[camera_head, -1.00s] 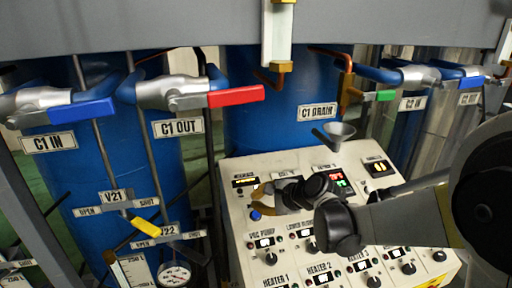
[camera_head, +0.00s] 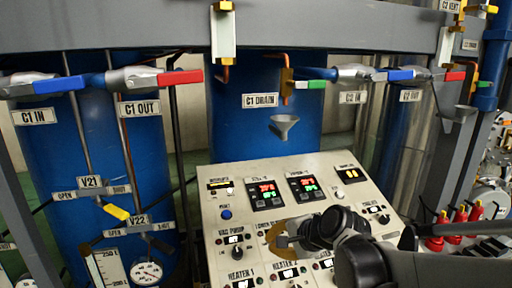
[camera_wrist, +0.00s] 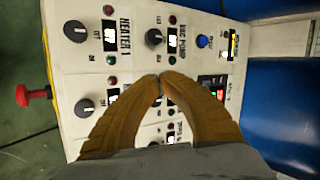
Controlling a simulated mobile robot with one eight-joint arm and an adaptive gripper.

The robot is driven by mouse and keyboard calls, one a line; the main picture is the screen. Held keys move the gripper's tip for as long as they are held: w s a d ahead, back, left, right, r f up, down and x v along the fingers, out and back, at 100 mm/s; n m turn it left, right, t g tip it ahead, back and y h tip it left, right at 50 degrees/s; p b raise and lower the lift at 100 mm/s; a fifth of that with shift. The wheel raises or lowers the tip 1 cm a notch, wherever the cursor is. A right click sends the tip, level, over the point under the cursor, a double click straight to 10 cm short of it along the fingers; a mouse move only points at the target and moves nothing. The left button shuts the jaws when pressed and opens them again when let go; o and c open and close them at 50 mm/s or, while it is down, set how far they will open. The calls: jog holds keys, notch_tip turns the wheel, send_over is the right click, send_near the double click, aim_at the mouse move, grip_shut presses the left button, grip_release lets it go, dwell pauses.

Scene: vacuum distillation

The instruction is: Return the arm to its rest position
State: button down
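My arm reaches in from the lower right of the head view. My gripper (camera_head: 279,241) is in front of the sloped control panel (camera_head: 208,204), below its red and green displays. In the wrist view its two yellow-brown fingers (camera_wrist: 160,78) curve together and their tips meet, with nothing seen between them. Behind the fingers are the panel's knobs, including the HEATER 1 knob (camera_wrist: 74,31) and the VAC PUMP knob (camera_wrist: 154,38). I cannot tell how far the tips are from the panel. My arm hides part of the panel's lower right.
Blue columns (camera_head: 95,150) stand behind the panel, with valve handles such as the red C1 OUT handle (camera_head: 180,77) above. A funnel (camera_head: 284,126) is above the panel. Red-topped items (camera_head: 460,214) and a grey post (camera_head: 468,150) stand at the right.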

jog(key=s+d+f+n+h+b, duration=0.3)
jog(key=s+d+f+n+b, duration=0.2)
jog(key=s+f+b, duration=0.6)
jog(key=s+d+f+n+h+b, duration=0.3)
jog(key=s+d+f+n+b, duration=0.3)
jog(key=s+d+f+b, duration=0.3)
notch_tip(320, 180, down, 3)
jog(key=shift+s+d+r+g+b, duration=0.1)
jog(key=shift+s+d+g+b, duration=0.3)
jog(key=shift+s+b, duration=0.5)
jog(key=shift+a, duration=0.1)
